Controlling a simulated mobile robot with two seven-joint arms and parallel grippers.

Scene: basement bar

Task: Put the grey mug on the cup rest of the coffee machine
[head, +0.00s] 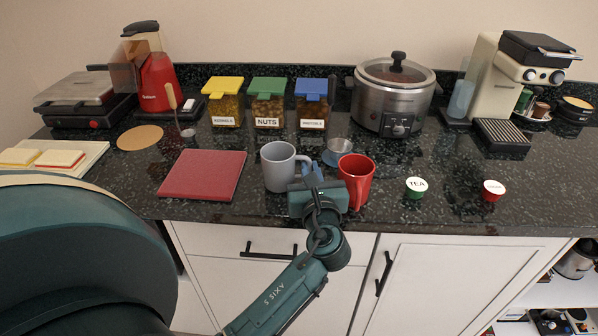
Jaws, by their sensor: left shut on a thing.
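The grey mug (278,172) stands upright on the dark counter, near its front edge, in the middle of the head view. Its handle is on its right side. My left gripper (311,180) is at that handle, shut on it; the fingertips are partly hidden. The mug looks to be at counter level; I cannot tell if it is lifted slightly. The cream coffee machine (492,84) stands at the back right. Its cup rest, a dark slatted tray (502,134), juts out in front and is empty. My right gripper is not in view.
A red mug (356,178) stands close to the right of my left gripper. A red board (203,174) lies left of the grey mug. A green tea pod (416,186) and a red-and-white pod (492,191) lie at the front right. A slow cooker (394,92) stands behind.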

